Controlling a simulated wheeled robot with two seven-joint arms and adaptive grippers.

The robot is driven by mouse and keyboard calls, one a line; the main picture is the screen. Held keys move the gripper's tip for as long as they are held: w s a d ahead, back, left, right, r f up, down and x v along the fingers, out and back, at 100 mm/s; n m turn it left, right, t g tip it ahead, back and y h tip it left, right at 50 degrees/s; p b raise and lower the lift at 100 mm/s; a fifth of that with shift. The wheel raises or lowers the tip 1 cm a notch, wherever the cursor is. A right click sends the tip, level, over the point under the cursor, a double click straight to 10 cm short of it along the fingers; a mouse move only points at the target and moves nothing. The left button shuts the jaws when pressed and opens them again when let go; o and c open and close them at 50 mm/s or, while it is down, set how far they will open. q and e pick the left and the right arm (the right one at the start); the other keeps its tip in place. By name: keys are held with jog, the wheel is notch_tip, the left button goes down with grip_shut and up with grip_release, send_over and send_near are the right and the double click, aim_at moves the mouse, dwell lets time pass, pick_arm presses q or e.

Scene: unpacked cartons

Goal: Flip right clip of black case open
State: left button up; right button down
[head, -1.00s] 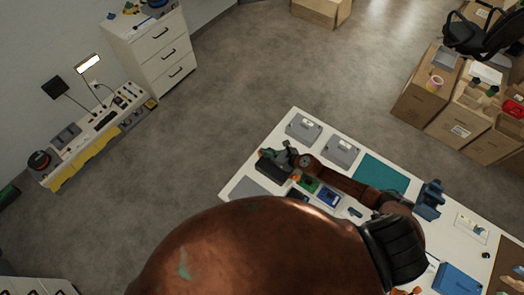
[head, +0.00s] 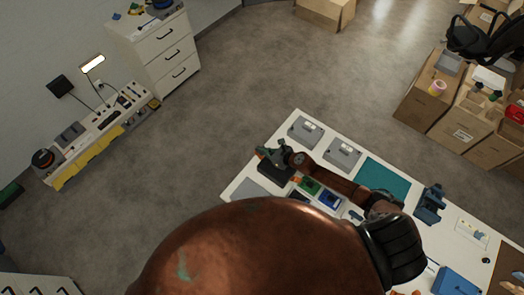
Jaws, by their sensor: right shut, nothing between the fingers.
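The black case (head: 275,172) lies near the left corner of the white table (head: 292,118). My right gripper (head: 264,153) is over the far edge of the case, at the end of the brown arm that reaches in from the right. It is shut with nothing held. The gripper covers part of the case, and the clips are too small and hidden to make out. I cannot tell whether the gripper touches the case. My left gripper is not in view.
Two grey cases (head: 305,131) and (head: 342,153) stand along the table's far edge, beside a teal mat (head: 384,178). A blue device (head: 330,199) and a green item (head: 309,185) lie close to my arm. A blue vise (head: 430,203) stands further right. My large arm link hides the near table.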

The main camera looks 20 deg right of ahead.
jog(key=shift+r, duration=0.1)
jog(key=shift+r+p, duration=0.7)
jog(key=shift+p, duration=0.05)
jog(key=shift+s+d+r+p, duration=0.1)
jog(key=shift+d+r+p, duration=0.05)
jog(key=shift+r+p, duration=0.3)
notch_tip(320, 180, up, 8)
jog(key=s+d+p, duration=0.2)
jog(key=s+p, duration=0.1)
jog(key=p, duration=0.4)
jog(key=shift+r, duration=0.15)
